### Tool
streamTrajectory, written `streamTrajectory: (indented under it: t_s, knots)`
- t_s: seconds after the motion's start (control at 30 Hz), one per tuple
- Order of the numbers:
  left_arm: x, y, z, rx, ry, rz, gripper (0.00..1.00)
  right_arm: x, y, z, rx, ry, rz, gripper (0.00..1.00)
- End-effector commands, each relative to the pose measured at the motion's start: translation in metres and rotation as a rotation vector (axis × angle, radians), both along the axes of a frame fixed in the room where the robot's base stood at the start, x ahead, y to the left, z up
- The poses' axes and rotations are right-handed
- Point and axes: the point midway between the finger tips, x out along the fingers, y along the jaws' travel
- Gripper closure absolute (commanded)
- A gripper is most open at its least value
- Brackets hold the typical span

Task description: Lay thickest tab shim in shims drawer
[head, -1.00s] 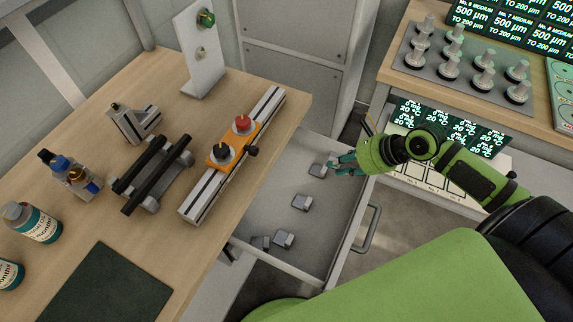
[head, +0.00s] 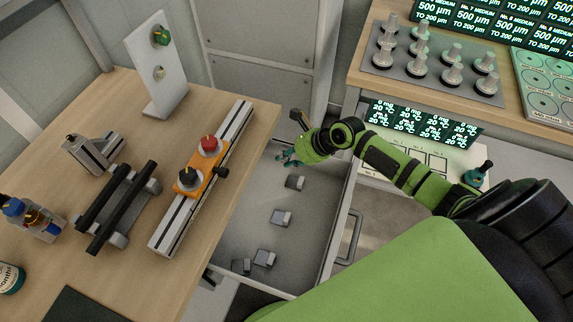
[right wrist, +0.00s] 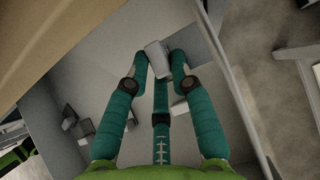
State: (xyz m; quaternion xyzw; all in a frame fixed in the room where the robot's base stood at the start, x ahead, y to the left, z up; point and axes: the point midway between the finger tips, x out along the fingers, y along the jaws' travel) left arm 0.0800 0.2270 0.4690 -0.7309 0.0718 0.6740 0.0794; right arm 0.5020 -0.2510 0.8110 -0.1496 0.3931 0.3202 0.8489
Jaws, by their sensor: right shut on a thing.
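The open grey shims drawer (head: 245,232) sticks out beside the wooden bench. Several small grey block-like shims lie in it, one (head: 295,182) near my gripper, one (head: 281,217) in the middle and two near the front end, one of them here (head: 265,258). My right gripper (head: 287,159) is over the drawer's far end. In the right wrist view its teal fingers (right wrist: 160,67) are shut on a grey tab shim (right wrist: 157,57) at their tips. Another grey shim (right wrist: 178,108) shows below, partly behind a finger. Which shim is thickest cannot be told.
The wooden bench (head: 190,105) at left holds a rail (head: 168,232) with an orange carriage, a black-barred stand and an upright white plate. A second bench at right carries a tray of weights (head: 400,82) and displays. The drawer handle (head: 352,238) protrudes into clear floor.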

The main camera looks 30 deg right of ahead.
Motion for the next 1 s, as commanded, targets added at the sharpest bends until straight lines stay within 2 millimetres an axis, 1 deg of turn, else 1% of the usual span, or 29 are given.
streamTrajectory:
  t_s: [0.1,0.3,0.37,0.67,1.0]
  knots:
    - [0.004,-0.001,-0.001,-0.001,-0.007,0.0,1.0,0.004,0.002,-0.006,-0.001,0.001,0.0,1.0]
    - [0.007,-0.002,-0.003,-0.004,-0.012,0.0,1.0,0.004,0.002,-0.035,0.0,0.003,-0.001,1.0]
    - [0.007,-0.003,-0.004,-0.005,-0.012,0.0,1.0,0.004,0.001,-0.04,-0.001,0.0,-0.001,1.0]
    - [0.007,-0.006,-0.004,-0.009,-0.012,-0.002,1.0,0.004,0.001,-0.043,-0.001,-0.001,0.0,1.0]
    - [0.006,-0.006,-0.005,-0.009,-0.011,-0.002,1.0,0.004,0.002,-0.053,0.0,0.0,-0.001,1.0]
